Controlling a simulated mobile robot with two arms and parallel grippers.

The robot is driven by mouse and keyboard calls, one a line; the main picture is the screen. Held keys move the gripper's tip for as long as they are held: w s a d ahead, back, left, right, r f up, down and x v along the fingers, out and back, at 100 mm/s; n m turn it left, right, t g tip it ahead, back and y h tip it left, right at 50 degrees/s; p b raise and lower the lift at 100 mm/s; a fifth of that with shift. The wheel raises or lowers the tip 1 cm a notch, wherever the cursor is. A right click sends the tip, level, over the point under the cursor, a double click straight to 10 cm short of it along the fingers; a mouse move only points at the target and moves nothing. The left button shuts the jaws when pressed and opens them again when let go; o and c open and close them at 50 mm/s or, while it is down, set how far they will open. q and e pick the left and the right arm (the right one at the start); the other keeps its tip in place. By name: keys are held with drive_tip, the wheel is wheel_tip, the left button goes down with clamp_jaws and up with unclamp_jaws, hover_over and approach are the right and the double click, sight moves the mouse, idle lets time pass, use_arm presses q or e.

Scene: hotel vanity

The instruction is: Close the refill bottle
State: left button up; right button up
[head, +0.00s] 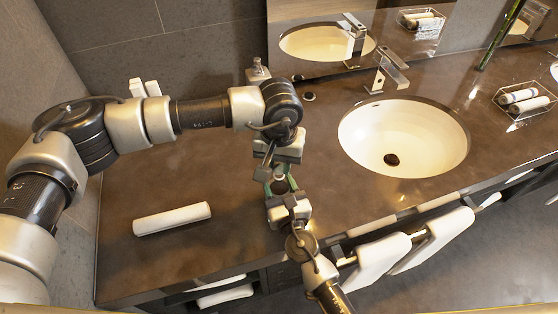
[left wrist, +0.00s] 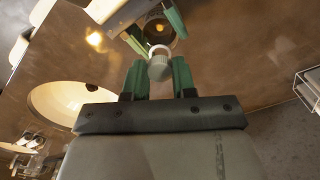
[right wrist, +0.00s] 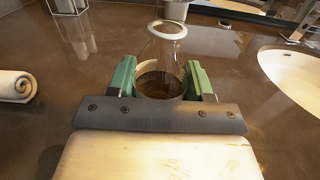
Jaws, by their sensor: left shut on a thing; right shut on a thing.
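The clear refill bottle (right wrist: 165,55) with dark liquid low inside stands between the green fingers of my right gripper (right wrist: 162,82), which is shut on it. My left gripper (left wrist: 158,78) is shut on a small ribbed pale grey-green cap (left wrist: 159,68). In the left wrist view the cap overlaps a white ring and the bottle (left wrist: 160,24) behind it. I cannot tell whether the cap touches the bottle neck. In the head view my left gripper (head: 275,174) is just above my right gripper (head: 283,187), and they largely hide the bottle and cap.
A rolled white towel (head: 172,219) lies on the brown counter (head: 130,190) to the left. A sink basin (head: 405,138) with a faucet (head: 386,72) is to the right. Hanging towels (head: 435,238) line the front edge. A metal cup (right wrist: 176,10) stands behind the bottle.

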use_arm(q)
drive_tip(key=shift+f, duration=0.55)
drive_tip(key=m, duration=0.9)
drive_tip(key=shift+m, duration=0.4)
drive_tip(key=o, duration=0.9)
